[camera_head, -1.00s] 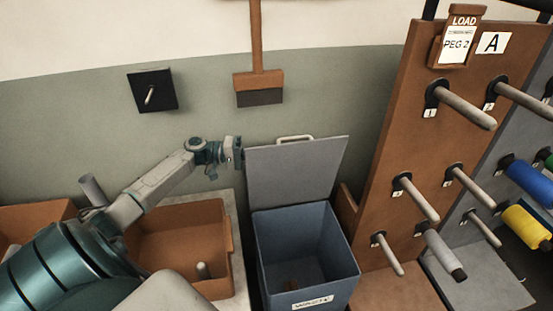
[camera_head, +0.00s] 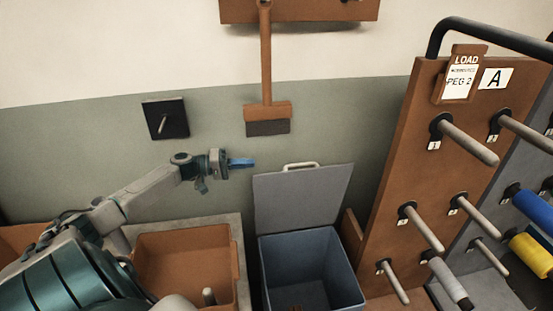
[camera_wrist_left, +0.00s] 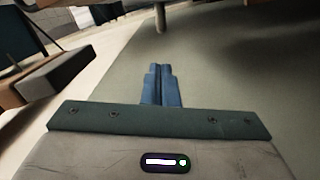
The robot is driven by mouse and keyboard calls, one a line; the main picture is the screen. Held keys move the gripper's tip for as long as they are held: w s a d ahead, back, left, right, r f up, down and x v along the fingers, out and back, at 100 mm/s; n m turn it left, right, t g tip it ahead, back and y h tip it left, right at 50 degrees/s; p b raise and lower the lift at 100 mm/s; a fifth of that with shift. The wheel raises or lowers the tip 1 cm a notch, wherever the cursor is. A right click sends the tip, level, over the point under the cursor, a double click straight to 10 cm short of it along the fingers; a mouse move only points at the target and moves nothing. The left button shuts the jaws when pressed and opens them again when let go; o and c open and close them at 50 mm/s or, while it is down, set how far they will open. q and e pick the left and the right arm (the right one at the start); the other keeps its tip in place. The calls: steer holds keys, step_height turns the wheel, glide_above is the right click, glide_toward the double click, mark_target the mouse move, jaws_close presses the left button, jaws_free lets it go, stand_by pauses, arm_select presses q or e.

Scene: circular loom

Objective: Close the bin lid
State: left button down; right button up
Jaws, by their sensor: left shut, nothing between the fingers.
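The bin (camera_head: 313,262) is a blue-grey open box on the floor by the wall. Its grey lid (camera_head: 303,197) stands raised at the back, with a pale handle (camera_head: 300,166) on its top edge. My left gripper (camera_head: 252,162) is above and left of the lid, apart from it, pointing right. Its blue fingers are together with nothing between them, and they also show in the left wrist view (camera_wrist_left: 161,70). The lid and bin cannot be made out in the left wrist view. My right gripper is not in view.
An orange tray (camera_head: 238,265) is left of the bin. A brown peg board (camera_head: 425,130) with several pegs and spools stands to the right. A broom (camera_head: 267,112) and a black wall plate with a peg (camera_head: 165,119) are on the wall behind.

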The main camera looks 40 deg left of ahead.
arm_select(q)
steer(key=p+x, duration=0.2)
steer(key=x, duration=0.7)
steer(key=shift+w+d, duration=0.2)
steer(key=shift+w, duration=0.1)
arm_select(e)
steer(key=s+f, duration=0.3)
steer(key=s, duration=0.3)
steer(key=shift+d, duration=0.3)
arm_select(q)
steer(key=shift+d+f, duration=0.1)
